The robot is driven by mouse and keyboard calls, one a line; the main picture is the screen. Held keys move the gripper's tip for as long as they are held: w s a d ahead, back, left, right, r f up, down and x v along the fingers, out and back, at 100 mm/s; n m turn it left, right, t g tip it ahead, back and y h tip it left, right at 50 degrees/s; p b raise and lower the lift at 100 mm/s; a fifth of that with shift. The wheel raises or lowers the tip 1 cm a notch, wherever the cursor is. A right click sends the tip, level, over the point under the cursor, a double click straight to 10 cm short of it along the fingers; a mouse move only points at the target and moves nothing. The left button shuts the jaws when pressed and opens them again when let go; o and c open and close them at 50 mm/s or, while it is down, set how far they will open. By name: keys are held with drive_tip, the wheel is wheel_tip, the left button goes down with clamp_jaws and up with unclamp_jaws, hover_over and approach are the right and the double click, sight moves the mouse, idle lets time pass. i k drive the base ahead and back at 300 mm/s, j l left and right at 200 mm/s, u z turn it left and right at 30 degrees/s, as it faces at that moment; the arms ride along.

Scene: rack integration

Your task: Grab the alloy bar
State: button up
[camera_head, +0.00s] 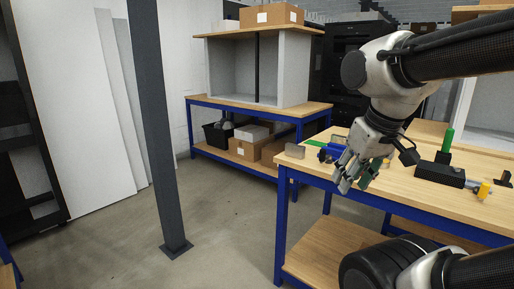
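A small grey, metallic-looking block (295,151) stands at the left corner of the wooden tabletop. It may be the alloy bar, but I cannot tell for sure at this size. My gripper (355,184) hangs over the front edge of the table, to the right of the block and apart from it. Its fingers point down and look spread, with nothing clearly seen between them. The gripper and arm hide part of the tabletop behind them.
The blue-framed workbench (420,190) carries a blue tool (332,152), a green flat piece (315,143), a black block (438,174), a green upright cylinder (447,140) and a yellow-ended part (484,190). A dark post (157,120) stands left. The floor between is clear.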

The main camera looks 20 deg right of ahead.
sight(297, 151)
drive_tip(key=i+j, duration=0.1)
drive_tip(key=i, duration=0.35)
drive_tip(key=i+j, duration=0.1)
drive_tip(key=i, duration=0.3)
drive_tip(key=i+j+z, duration=0.15)
drive_tip(key=i+z, duration=0.3)
drive_tip(key=i+j+z, duration=0.2)
drive_tip(key=z, duration=0.25)
drive_tip(key=i+j+z, duration=0.3)
drive_tip(key=z, duration=0.15)
